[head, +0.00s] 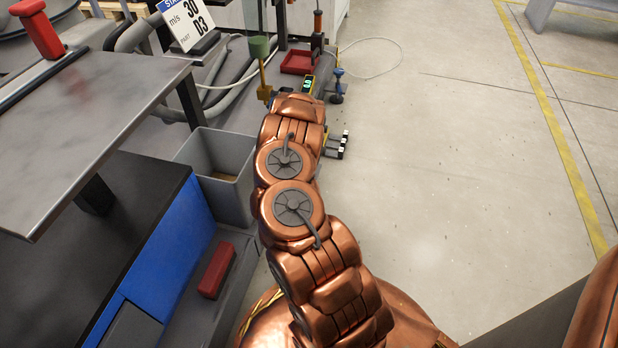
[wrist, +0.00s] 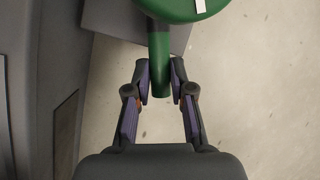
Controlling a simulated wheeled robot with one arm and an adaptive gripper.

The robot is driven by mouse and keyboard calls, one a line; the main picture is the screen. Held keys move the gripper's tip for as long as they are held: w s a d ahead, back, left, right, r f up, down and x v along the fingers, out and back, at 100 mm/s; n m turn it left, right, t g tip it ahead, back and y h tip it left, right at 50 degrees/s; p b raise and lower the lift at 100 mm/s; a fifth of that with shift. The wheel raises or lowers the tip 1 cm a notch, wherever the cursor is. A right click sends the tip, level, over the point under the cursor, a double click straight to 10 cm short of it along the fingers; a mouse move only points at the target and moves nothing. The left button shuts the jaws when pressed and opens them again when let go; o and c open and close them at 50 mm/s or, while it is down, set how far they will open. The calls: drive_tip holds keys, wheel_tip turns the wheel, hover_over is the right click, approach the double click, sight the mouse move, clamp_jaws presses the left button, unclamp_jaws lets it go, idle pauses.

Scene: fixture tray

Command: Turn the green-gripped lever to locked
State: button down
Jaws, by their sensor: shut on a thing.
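In the wrist view my gripper (wrist: 160,84) has its two fingers on either side of the green grip (wrist: 159,55) of the lever, shut on it. The grip's lower end sits between the fingertips. A round green part (wrist: 188,7) with a white mark is at the top edge, over the upper end of the grip. In the head view a green piece (head: 259,47) on a thin olive post stands beyond my arm; I cannot tell whether it belongs to the lever. My fingers are hidden there behind my arm. No locked mark is readable.
A grey table (head: 90,100) with a red-handled item (head: 38,32) is at the left. A grey bin (head: 218,165) and a red block (head: 217,270) lie left of my arm. A red tray (head: 298,62) is beyond it. The floor at the right is clear.

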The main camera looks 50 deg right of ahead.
drive_tip(key=c, duration=1)
unclamp_jaws()
drive_tip(key=shift+v, duration=5.95)
